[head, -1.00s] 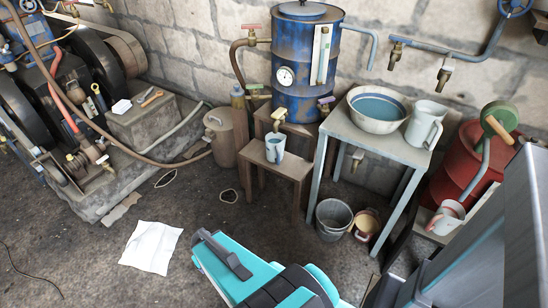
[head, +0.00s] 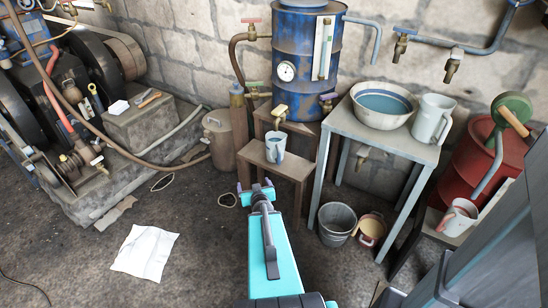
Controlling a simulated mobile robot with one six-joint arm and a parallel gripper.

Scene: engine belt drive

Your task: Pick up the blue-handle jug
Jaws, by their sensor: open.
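A small pale jug (head: 275,149) with bluish parts stands upright on the low wooden stool, under the brass tap of the blue drum; it looks like the blue-handle jug, but its handle is too small to make out clearly. My gripper (head: 256,187) is open and empty. In the picture it is just below the jug, in front of the stool and apart from the jug. A larger grey-white pitcher (head: 430,119) stands on the table at the right. Another pale jug with a reddish handle (head: 458,217) is by the red drum.
The blue drum (head: 300,60) with taps stands behind the stool (head: 290,168). A grey table (head: 372,137) bears a basin of water (head: 381,106). A bucket (head: 337,222) and small pot (head: 371,229) sit below it. The belt engine is at the left; the floor between is mostly clear.

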